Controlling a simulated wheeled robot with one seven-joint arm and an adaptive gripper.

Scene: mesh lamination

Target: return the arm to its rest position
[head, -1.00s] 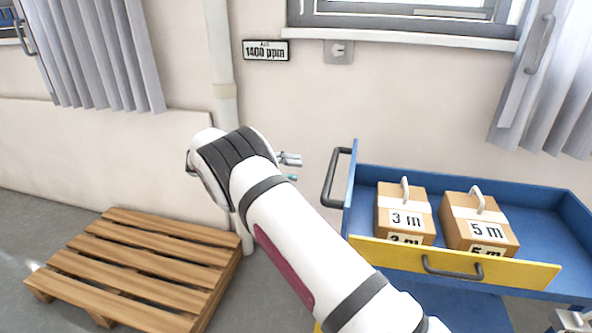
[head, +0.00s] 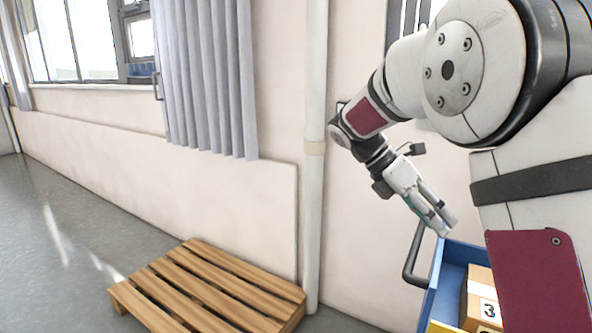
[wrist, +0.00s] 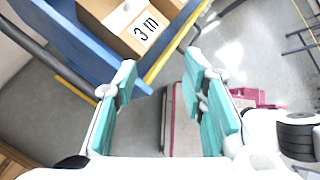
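My gripper (head: 440,222) is at the end of my folded arm, in front of the wall and just above the left end of the blue cart. In the wrist view my gripper (wrist: 165,100) shows its teal finger pads spread apart with only floor and my base between them, so it is open and empty. My arm's large upper links fill the right side of the head view.
The blue cart (head: 437,285) with its dark handle (head: 411,262) is close below my gripper. A "3 m" box (head: 478,297) sits in it, also in the wrist view (wrist: 128,28). A wooden pallet (head: 205,290) lies by the wall pipe (head: 314,190). Floor at left is clear.

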